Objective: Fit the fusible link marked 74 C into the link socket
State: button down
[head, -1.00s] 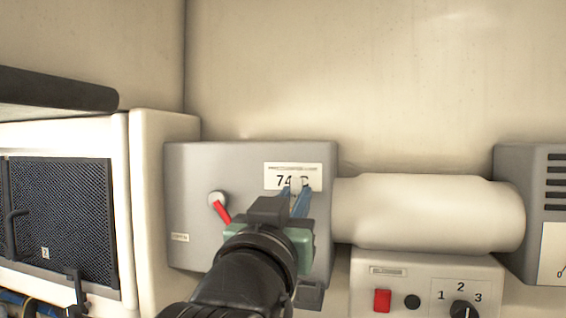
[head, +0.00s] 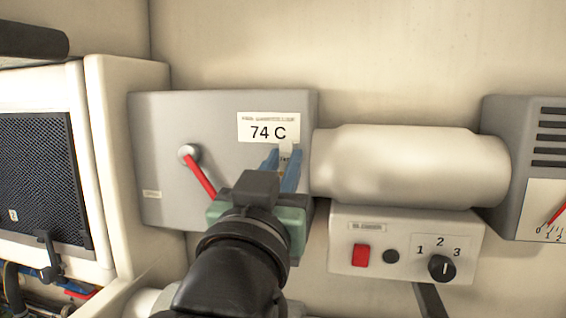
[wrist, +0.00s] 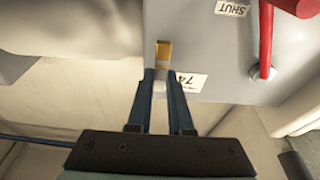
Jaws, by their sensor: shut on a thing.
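My gripper (head: 284,164) is in front of the grey box (head: 165,125), just below and right of its "74 C" placard (head: 268,128). Any marking on the link is unreadable. The socket is not clearly visible.
A red lever (head: 203,178) is on the box face, left of my gripper; a "SHUT" label (wrist: 231,8) shows near it. A pale duct (head: 410,165) joins the box on the right. Below it is a control panel (head: 345,235) with a red button and dial. A mesh-fronted cabinet (head: 105,150) stands left.

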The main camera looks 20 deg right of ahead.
jog(key=shift+f+b, duration=2)
jog(key=shift+f, duration=0.55)
jog(key=shift+f+b, duration=1.6)
jog(key=shift+f, duration=0.1)
jog(key=c, duration=0.8)
grip_release()
jog(key=shift+o, duration=0.2)
jog(key=b+v, duration=0.9)
jog(key=v, duration=0.4)
jog(key=shift+b, duration=0.3)
